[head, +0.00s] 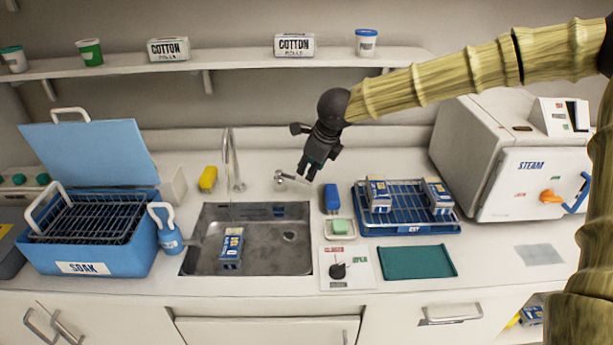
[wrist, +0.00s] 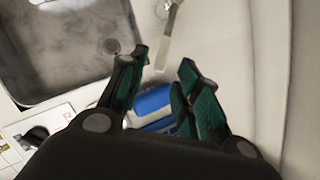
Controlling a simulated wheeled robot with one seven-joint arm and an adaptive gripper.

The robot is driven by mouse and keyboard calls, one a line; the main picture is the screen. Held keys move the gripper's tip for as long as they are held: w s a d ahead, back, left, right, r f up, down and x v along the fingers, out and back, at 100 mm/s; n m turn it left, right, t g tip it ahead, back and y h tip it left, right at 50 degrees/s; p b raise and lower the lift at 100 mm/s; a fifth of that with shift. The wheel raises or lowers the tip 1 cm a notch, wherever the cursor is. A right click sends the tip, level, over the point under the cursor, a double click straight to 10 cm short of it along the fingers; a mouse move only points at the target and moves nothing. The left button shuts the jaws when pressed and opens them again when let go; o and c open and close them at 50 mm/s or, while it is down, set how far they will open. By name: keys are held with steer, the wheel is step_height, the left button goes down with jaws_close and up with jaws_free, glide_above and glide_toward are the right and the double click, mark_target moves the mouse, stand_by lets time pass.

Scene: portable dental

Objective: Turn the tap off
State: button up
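The metal tap spout (head: 237,170) stands behind the steel sink (head: 200,258). A thin, faint streak below the spout may be running water. A small metal tap lever (head: 283,176) is on the counter right of the spout; it also shows at the top of the wrist view (wrist: 170,28), pointing down toward my fingers. My gripper (head: 311,170) hangs above the counter just right of the lever. In the wrist view my gripper (wrist: 163,58) has its green-padded fingers apart, with nothing held. The lever lies beyond the fingertips, and I see no contact.
A blue-and-white item (head: 331,197) stands right of the sink and shows below and between my fingers (wrist: 154,102). A labelled blue-and-white pack (head: 231,248) is in the sink. A blue rack tray (head: 405,227) and steam unit (head: 530,175) stand right. A shelf (head: 240,60) runs above.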

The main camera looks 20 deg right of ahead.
mark_target(305, 180)
steer(key=x, duration=0.6)
steer(key=shift+w+d+r, duration=0.15)
steer(key=shift+w+r, duration=0.05)
steer(key=shift+w, duration=0.15)
steer(key=shift+s+f, duration=0.2)
steer(key=shift+f, duration=0.05)
steer(key=shift+x, duration=0.9)
steer(key=shift+r, duration=0.25)
steer(key=shift+c, duration=0.2)
jaws_close()
